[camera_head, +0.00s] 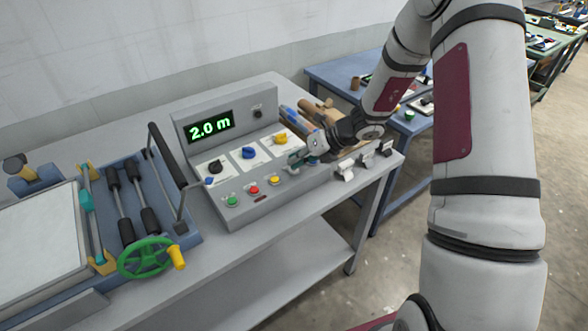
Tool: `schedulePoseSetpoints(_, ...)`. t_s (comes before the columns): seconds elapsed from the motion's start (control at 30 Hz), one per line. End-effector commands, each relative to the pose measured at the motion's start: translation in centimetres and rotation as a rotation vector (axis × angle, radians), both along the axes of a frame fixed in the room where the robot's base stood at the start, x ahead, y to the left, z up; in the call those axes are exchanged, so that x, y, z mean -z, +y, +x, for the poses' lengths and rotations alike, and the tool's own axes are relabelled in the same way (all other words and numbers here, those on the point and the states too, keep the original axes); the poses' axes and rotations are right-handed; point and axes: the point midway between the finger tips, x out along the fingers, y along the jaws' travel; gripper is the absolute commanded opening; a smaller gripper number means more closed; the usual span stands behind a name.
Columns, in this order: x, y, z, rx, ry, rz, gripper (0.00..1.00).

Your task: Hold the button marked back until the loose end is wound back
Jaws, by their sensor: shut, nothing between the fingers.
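A grey control panel (262,207) stands on the table, with a display (211,127) reading 2.0 m in green. Its front row shows a green button (232,201), a red button (254,190) and a yellow button (275,180). I cannot read any marking on the buttons. My gripper (293,163) is shut and empty at the right end of the panel, just right of the yellow button. The gripper covers that part of the panel, and I cannot tell whether its tips touch anything. No loose end can be made out.
Black, blue and yellow knobs sit above the buttons. Left of the panel is a blue-framed roller press (168,223) with a green handwheel (146,258). Small white clamps (346,170) stand at the table's right edge. A blue table (335,82) stands behind; floor is open at right.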

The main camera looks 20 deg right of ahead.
Motion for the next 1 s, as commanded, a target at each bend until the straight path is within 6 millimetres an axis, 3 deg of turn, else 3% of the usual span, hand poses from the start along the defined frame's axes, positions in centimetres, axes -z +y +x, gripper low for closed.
schedulePoseSetpoints(0.47, 0.0, 0.0, 0.0, -0.001, 0.001, 0.000, 0.00)
schedulePoseSetpoints(1.0, -1.6, 0.0, 0.0, 0.000, 0.000, 0.000, 0.00)
